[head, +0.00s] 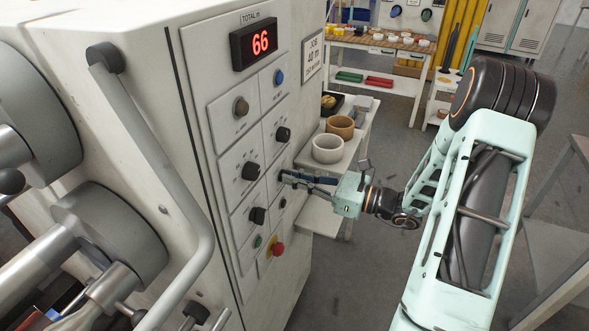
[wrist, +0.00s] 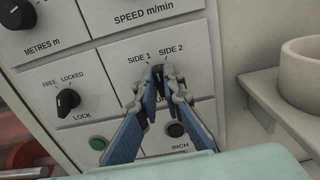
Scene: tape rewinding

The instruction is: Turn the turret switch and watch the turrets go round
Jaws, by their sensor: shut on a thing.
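The turret switch (wrist: 158,72) is a small black knob on the white panel, under the labels SIDE 1 and SIDE 2 in the wrist view. My gripper (wrist: 157,78) has its two blue-sided fingers closed on it from either side. The fingers hide most of the knob, so I cannot tell which side it points to. In the head view my gripper (head: 285,178) reaches the panel from the right and covers the switch. Large grey round machine parts (head: 110,235) stand at the left; I cannot tell whether these are the turrets.
A FREE/LOCKED knob (wrist: 68,101), a green button (wrist: 97,143) and a black INCH button (wrist: 175,130) sit close by. A red stop button (head: 277,250) is lower on the panel. A shelf with pots (head: 328,148) stands behind my gripper.

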